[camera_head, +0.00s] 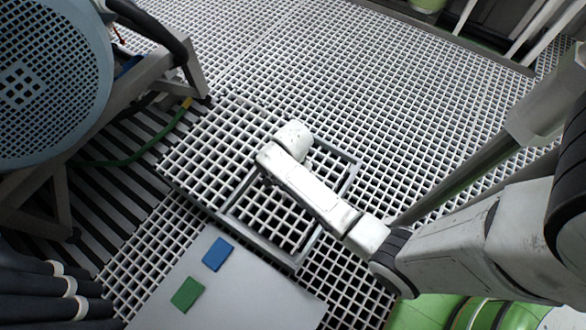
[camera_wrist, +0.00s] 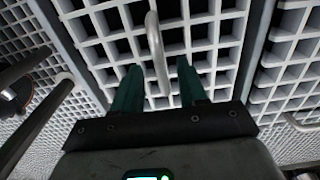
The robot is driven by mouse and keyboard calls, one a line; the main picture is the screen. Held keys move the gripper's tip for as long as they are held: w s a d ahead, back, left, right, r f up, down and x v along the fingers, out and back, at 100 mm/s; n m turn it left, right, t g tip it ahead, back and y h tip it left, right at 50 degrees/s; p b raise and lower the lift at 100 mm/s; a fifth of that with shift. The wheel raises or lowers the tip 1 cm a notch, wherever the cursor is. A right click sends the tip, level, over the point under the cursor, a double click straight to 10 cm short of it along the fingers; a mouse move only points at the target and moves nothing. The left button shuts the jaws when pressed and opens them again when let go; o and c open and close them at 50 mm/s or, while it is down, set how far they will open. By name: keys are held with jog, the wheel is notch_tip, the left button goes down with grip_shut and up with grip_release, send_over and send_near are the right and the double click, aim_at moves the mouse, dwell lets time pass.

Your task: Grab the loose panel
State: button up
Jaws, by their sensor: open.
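The loose panel (camera_head: 212,148) is a pale grating square in the head view, lying askew on the floor at the upper left of a grey-framed floor opening (camera_head: 258,252). My white wrist covers its right part. In the wrist view the grating (camera_wrist: 212,50) fills the middle between grey bars, and a curved grey handle (camera_wrist: 155,50) stands on it. My gripper (camera_wrist: 158,68) is open, with one green finger on each side of the handle. The handle appears between the fingers, not clamped. In the head view the fingers are hidden by my arm.
A grey sheet (camera_head: 225,290) with a blue pad (camera_head: 217,254) and a green pad (camera_head: 187,294) lies at the front. A large round blue-grey vessel (camera_head: 50,85) on a metal stand is at left, with a green hose (camera_head: 130,161) beside it. Grating floor beyond is clear.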

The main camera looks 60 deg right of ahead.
notch_tip(320, 180, down, 4)
jog(key=shift+d+f+b, duration=0.1)
jog(key=shift+b, duration=1.05)
jog(key=shift+c, duration=0.4)
grip_shut()
